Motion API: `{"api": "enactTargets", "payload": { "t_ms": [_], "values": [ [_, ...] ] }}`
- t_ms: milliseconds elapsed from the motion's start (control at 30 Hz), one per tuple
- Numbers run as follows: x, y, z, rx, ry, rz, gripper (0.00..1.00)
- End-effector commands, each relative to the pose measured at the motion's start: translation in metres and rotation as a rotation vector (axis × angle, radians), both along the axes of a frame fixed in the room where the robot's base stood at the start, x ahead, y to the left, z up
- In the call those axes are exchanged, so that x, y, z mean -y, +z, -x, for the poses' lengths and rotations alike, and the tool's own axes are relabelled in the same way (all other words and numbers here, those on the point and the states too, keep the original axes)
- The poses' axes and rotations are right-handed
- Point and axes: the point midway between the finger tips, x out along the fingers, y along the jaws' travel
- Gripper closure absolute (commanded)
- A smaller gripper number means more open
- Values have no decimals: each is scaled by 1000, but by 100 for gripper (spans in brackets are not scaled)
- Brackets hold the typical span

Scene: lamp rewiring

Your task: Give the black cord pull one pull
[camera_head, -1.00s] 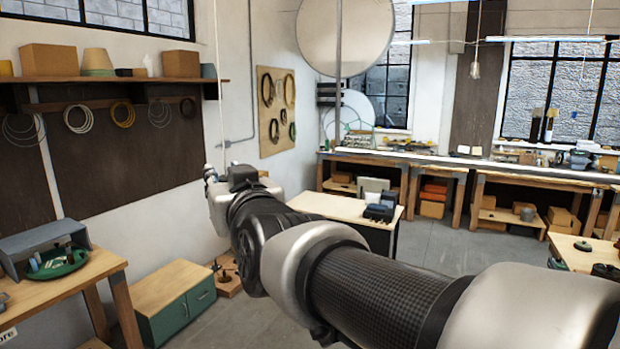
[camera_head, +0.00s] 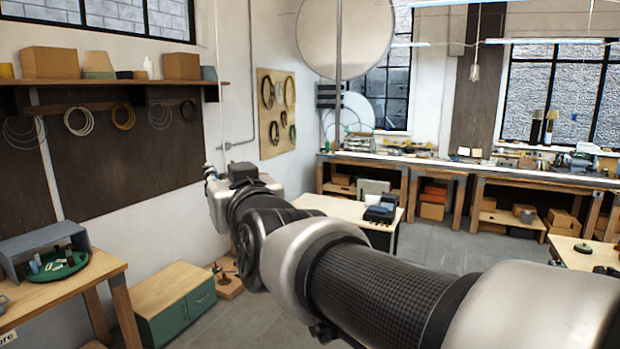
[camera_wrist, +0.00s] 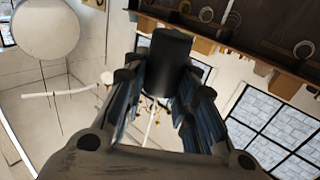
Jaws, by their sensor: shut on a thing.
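The black cord pull (camera_wrist: 167,62) is a dark cylinder between the fingers of my gripper (camera_wrist: 160,88) in the wrist view. My gripper is shut on it, with one finger on each side. A pale thin cord shows just below the pull in that view. In the head view my gripper (camera_head: 208,172) is at the far end of my outstretched arm, in front of the white wall. It is small there and partly hidden by my wrist, and the cord pull cannot be made out. A thin light cord (camera_head: 219,70) hangs down from above towards it.
A wall shelf (camera_head: 110,81) with boxes and hanging wire coils is at the left. A green cabinet (camera_head: 175,305) and a wooden table (camera_head: 75,285) with a green tray stand below. A pale table (camera_head: 330,207) stands behind my arm. Open air surrounds my gripper.

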Motion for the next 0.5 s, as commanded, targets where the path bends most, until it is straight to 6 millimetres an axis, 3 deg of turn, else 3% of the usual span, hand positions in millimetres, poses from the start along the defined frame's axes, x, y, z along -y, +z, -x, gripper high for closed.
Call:
{"api": "enactTargets", "payload": {
  "t_ms": [267,300,500],
  "values": [
    [0,2,0,-2,0,1,97],
    [0,2,0,-2,0,1,73],
    [0,2,0,-1,0,1,60]
  ]
}}
